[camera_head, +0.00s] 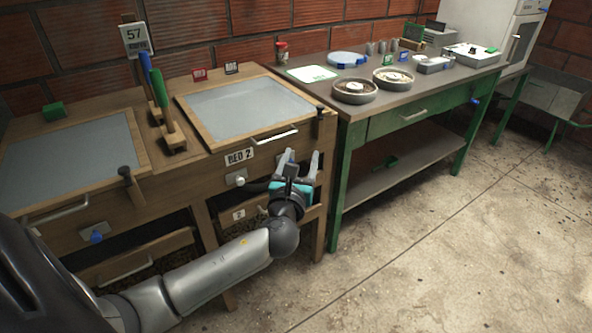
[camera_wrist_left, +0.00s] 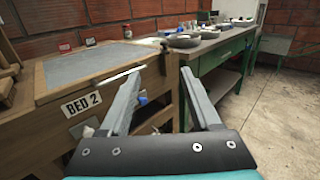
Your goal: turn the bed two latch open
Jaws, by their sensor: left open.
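Bed two is the wooden bed with a grey screen (camera_head: 248,106) and a "BED 2" label (camera_head: 239,156); the label also shows in the left wrist view (camera_wrist_left: 82,104). A dark catch (camera_head: 320,112) stands at its front right corner, also in the left wrist view (camera_wrist_left: 163,44). A pale knob (camera_head: 240,180) sits below the label. Which part is the latch I cannot tell for certain. My left gripper (camera_head: 300,158) is open in front of the bed's right front, below the catch. In the left wrist view a small blue part (camera_wrist_left: 142,98) shows partly behind the left finger.
Another wooden bed (camera_head: 65,160) with a blue knob (camera_head: 97,237) is on the left. A green table (camera_head: 345,130) holding round trays (camera_head: 354,90) stands to the right. The concrete floor (camera_head: 430,250) in front is clear.

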